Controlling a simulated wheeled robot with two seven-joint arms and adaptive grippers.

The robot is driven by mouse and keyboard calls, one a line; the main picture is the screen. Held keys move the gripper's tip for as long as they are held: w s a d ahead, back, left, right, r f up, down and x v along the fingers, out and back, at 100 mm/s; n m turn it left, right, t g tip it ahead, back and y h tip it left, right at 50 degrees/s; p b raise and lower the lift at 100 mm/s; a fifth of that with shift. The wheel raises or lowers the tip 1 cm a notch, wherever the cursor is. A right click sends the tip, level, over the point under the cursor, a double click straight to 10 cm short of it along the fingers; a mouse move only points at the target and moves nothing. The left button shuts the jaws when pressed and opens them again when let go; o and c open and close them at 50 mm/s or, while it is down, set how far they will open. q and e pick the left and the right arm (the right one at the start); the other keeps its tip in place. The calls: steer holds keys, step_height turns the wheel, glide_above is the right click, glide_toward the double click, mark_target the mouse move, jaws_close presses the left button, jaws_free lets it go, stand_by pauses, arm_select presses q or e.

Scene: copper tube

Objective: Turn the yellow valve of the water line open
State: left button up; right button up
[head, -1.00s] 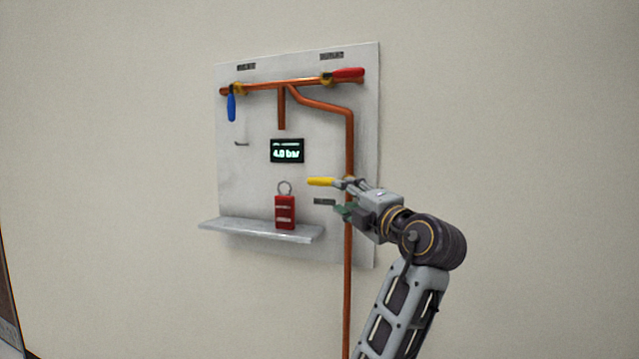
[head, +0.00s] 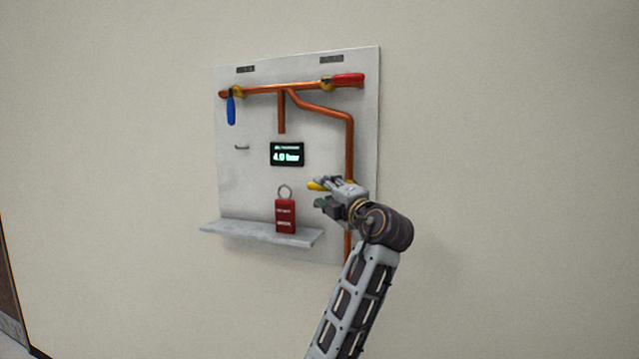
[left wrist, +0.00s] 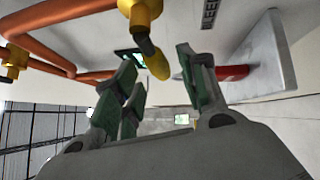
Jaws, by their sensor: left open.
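The yellow valve lever (head: 315,186) sits on the copper pipe on the right side of the wall panel, pointing left, mostly covered by my left gripper (head: 318,193) in the head view. In the left wrist view the yellow lever (left wrist: 157,62) hangs from its brass valve body and shows in the gap between the fingertips of my left gripper (left wrist: 158,68). The green-padded fingers are apart and not closed on it. I cannot tell how deep the lever lies between them. My right gripper is not in view.
The white panel (head: 225,180) carries a copper pipe (head: 350,145), a blue lever (head: 231,110) pointing down, a red lever (head: 348,78) lying level, and a display (head: 287,153) reading 4.0 bar. A red padlock-like block (head: 285,215) stands on the shelf (head: 260,233) below left.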

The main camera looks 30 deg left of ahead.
mark_target(323, 189)
arm_select(q)
steer(key=shift+p+x, duration=0.65)
steer(key=shift+x, duration=1.45)
steer(key=shift+c, duration=0.4)
jaws_close()
